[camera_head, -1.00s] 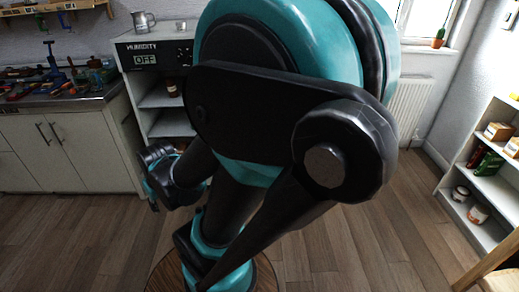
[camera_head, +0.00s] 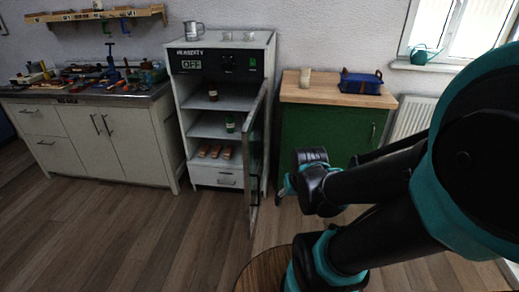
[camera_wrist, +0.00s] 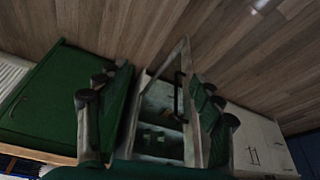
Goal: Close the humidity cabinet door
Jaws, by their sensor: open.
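The humidity cabinet (camera_head: 183,128) is a white upright case with a black top panel marked HUMIDITY and OFF. Its glazed door (camera_head: 255,158) is hinged on the right and stands swung open toward me, showing shelves inside. My gripper (camera_head: 284,188) is low to the right of the door, in front of the green cabinet, and looks apart from the door. In the wrist view the open gripper (camera_wrist: 155,122) has a finger at each side, with the door frame (camera_wrist: 166,58) and its dark handle (camera_wrist: 178,96) seen beyond and between them. Nothing is held.
A green cabinet (camera_head: 315,133) with a wooden top stands right of the humidity cabinet. A workbench (camera_head: 140,142) with tools stands left. The wooden floor (camera_head: 150,225) in front is clear.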

